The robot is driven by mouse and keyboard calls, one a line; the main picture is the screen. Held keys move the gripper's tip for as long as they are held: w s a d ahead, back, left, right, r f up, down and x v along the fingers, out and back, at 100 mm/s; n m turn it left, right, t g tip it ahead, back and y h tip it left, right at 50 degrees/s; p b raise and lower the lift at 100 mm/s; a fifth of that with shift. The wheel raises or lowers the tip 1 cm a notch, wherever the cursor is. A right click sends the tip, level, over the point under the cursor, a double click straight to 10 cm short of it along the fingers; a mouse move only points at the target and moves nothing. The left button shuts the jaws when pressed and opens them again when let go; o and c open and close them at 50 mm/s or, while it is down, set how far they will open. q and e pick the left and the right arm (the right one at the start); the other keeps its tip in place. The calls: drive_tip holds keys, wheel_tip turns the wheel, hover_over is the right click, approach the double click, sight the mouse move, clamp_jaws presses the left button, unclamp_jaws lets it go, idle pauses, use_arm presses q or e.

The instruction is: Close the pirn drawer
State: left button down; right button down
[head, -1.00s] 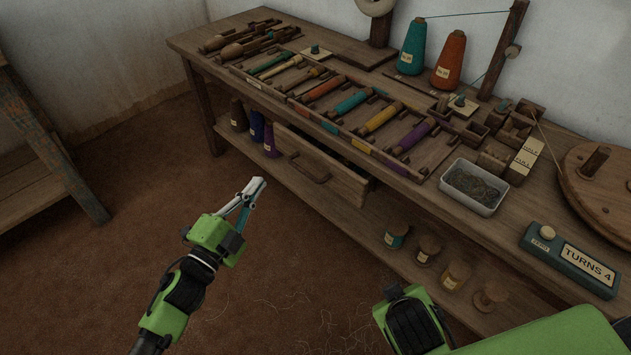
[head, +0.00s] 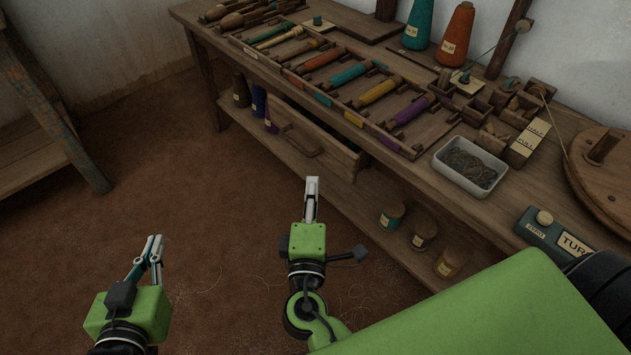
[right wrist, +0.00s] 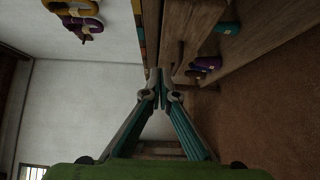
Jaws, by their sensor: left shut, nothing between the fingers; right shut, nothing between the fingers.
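The pirn drawer (head: 322,138) is a wooden drawer that sticks out from under the bench top in the head view. Its wooden handle (head: 302,146) is on the front, facing the open floor. My right gripper (head: 312,182) is shut and empty, in front of and below the drawer, apart from it in the picture. In the right wrist view its fingertips (right wrist: 162,74) meet with nothing between them, and the bench woodwork lies ahead. My left gripper (head: 153,241) is shut and empty at the lower left, over the floor, well away from the drawer.
The bench top (head: 395,180) carries a rack of coloured pirns, a white tray (head: 440,164) and thread cones (head: 456,38). Another wooden frame (head: 50,110) stands at the left. The floor (head: 190,190) between is clear.

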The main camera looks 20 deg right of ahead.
approach(328, 140)
drive_tip(key=w+a, duration=0.1)
drive_tip(key=w, duration=0.3)
use_arm(q)
drive_tip(key=shift+f, duration=0.15)
use_arm(e)
drive_tip(key=shift+w+d+r, duration=0.1)
drive_tip(key=shift+w+d, duration=0.2)
drive_tip(key=shift+d, duration=0.55)
drive_tip(key=shift+w+d, duration=0.35)
drive_tip(key=shift+d, duration=0.5)
